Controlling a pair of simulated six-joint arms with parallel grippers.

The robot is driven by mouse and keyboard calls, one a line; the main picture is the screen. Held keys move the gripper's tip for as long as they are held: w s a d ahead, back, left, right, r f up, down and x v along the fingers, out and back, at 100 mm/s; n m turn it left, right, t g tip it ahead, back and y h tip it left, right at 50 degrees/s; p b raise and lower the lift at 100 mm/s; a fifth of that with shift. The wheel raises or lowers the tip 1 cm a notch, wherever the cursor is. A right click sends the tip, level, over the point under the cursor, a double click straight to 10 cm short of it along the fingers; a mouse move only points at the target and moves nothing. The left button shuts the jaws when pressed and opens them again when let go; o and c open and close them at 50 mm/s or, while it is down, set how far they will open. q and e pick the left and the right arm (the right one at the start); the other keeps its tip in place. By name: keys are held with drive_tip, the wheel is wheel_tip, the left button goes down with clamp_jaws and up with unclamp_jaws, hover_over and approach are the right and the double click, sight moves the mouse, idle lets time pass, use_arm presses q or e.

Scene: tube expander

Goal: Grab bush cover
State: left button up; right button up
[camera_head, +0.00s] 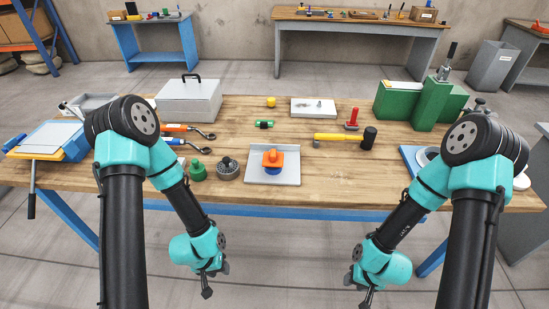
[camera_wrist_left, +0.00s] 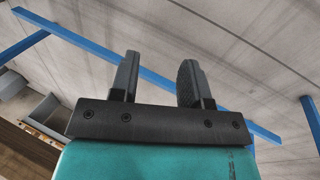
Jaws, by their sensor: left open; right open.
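I cannot tell for certain which part is the bush cover. An orange part on a blue round base (camera_head: 273,161) sits on a light grey square tray (camera_head: 289,178) at the table's front middle. Left of it stand a dark grey ribbed round part (camera_head: 228,169) and a green knobbed part (camera_head: 197,171). My left gripper (camera_head: 207,285) hangs below and in front of the table edge, apart from everything. In the left wrist view its two fingers (camera_wrist_left: 157,72) are spread with nothing between them. My right gripper (camera_head: 362,290) also hangs in front of the table, open and empty.
The wooden table (camera_head: 340,190) also holds a yellow-handled hammer (camera_head: 340,138), a red part (camera_head: 352,121), a green-black cylinder (camera_head: 264,124), a yellow ball (camera_head: 271,102), a grey toolbox (camera_head: 190,102) and a green machine (camera_head: 428,103).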

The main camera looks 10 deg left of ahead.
use_arm(q)
drive_tip(key=shift+o, duration=0.4)
drive_tip(key=o, duration=1)
